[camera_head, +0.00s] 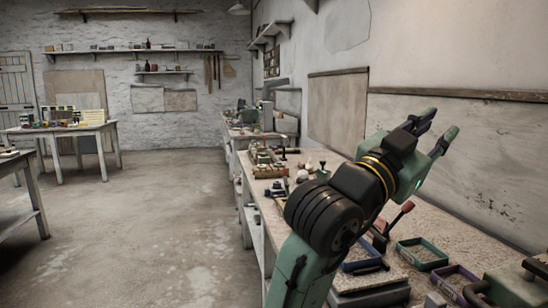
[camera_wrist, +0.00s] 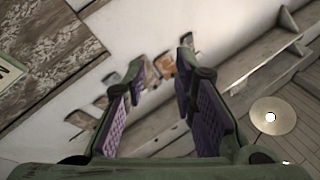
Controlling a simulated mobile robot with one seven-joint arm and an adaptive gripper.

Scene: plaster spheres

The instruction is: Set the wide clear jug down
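My gripper (camera_head: 437,127) is raised above the workbench at the right in the head view, pointing up and to the right towards the wall. In the wrist view its two purple-padded fingers (camera_wrist: 161,75) stand apart, with only the wall and shelf items showing between them. It is open and looks empty. I cannot make out a wide clear jug in either view. My arm hides part of the bench.
The workbench (camera_head: 420,215) along the right wall carries a green tray (camera_head: 422,252), red-handled tool (camera_head: 402,213) and other clutter. A table (camera_head: 100,130) stands at the far left. The floor (camera_head: 150,220) between is clear. A lamp (camera_wrist: 270,116) shows in the wrist view.

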